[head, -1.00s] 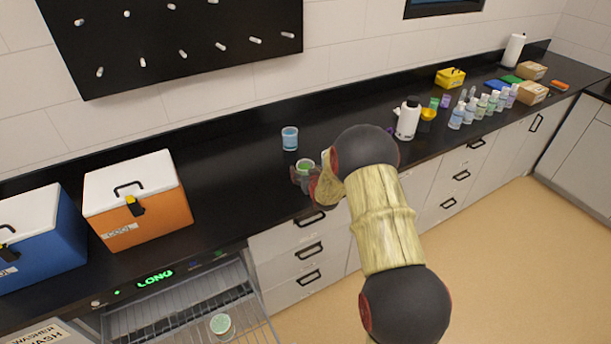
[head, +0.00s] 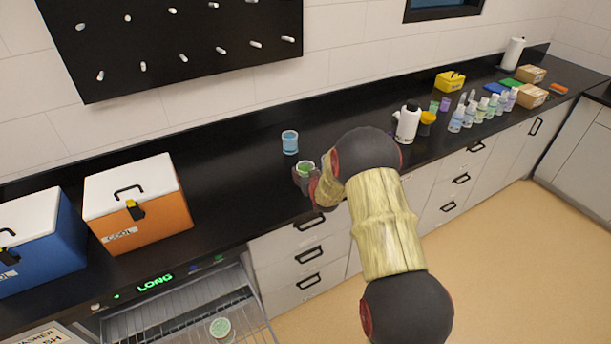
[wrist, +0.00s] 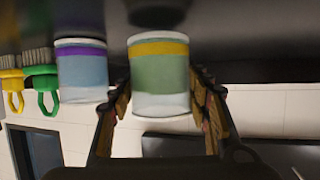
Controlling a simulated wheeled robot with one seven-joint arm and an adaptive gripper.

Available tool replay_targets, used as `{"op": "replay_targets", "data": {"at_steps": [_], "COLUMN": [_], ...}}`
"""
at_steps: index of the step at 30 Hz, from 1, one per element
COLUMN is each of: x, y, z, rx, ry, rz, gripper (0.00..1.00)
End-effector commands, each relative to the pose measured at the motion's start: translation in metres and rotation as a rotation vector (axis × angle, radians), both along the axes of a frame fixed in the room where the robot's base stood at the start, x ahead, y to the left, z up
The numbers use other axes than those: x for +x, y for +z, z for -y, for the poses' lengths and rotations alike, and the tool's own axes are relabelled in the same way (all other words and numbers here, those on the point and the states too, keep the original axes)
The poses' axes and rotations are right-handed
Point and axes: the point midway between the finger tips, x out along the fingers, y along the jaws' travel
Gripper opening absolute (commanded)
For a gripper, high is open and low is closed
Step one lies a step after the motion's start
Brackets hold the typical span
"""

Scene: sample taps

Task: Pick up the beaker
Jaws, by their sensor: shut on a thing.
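A beaker with green contents (head: 306,169) stands at the front part of the black counter in the head view. In the wrist view the green beaker (wrist: 159,80), with a yellow band, sits between the fingers. My gripper (head: 304,181) is shut on it; the wrist view shows the fingers (wrist: 160,105) at both its sides. A second beaker with blue contents (head: 290,142) stands behind it on the counter. It also shows in the wrist view (wrist: 82,75), with a purple band, left of the held one. I cannot tell whether the green beaker touches the counter.
An orange cool box (head: 150,215) and a blue one (head: 40,245) stand at the left. An open washer rack (head: 170,318) holds a green-topped container (head: 220,328). A white bottle (head: 407,124) and several small bottles stand at the right.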

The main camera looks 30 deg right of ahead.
Motion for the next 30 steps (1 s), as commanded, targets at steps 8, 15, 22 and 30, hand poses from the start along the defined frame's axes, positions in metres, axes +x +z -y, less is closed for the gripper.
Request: {"op": "replay_targets", "data": {"at_steps": [8,15,22,30], "x": [-0.016,-0.059,-0.101,-0.126], "y": [0.045,0.089,0.108,0.119], "z": [-0.006,-0.023,-0.039,-0.048], "rx": [0.0,0.0,-0.001,0.0], "ry": [0.0,0.0,0.001,0.0], "rz": [0.002,0.0,0.001,0.0], "gripper": [0.28,0.28,0.28,0.28]}}
